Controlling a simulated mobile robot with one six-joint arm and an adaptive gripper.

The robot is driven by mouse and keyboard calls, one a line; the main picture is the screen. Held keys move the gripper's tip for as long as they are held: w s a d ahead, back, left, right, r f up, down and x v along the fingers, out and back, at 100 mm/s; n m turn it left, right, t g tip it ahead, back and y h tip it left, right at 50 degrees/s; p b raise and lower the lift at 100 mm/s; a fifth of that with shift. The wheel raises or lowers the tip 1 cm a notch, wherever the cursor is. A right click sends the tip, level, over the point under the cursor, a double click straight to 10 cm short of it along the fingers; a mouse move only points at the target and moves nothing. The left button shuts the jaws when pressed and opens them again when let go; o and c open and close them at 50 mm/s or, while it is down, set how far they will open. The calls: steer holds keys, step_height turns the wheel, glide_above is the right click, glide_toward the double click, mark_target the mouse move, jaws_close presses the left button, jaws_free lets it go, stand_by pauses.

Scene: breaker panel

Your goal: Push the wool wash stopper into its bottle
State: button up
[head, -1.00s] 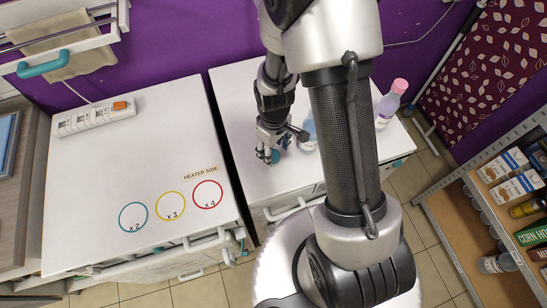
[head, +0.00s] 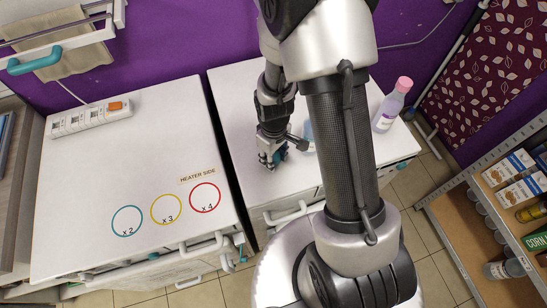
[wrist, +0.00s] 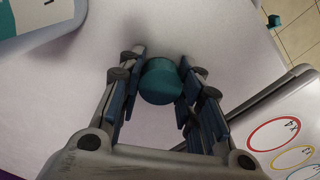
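The teal stopper (wrist: 162,82) is a short round piece between my fingers in the wrist view, with a finger pad against each side. My gripper (wrist: 162,85) is shut on it, low over the right white top; I cannot tell whether the stopper touches the surface. In the head view my gripper (head: 272,160) stands left of a light blue bottle (head: 308,132), which is partly hidden behind my arm. A clear bottle with a pink cap (head: 391,106) stands upright farther right. I cannot read which bottle is wool wash.
The right white top (head: 237,110) is clear left of my gripper. Across a narrow gap, the left white top (head: 110,165) has coloured rings and a power strip (head: 90,117). A shelf with boxes (head: 510,165) stands at the right. A rail with a towel (head: 65,55) hangs top left.

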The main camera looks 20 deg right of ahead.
steer(key=c, duration=0.6)
steer(key=shift+r+p, duration=1.65)
steer(key=shift+r, duration=0.55)
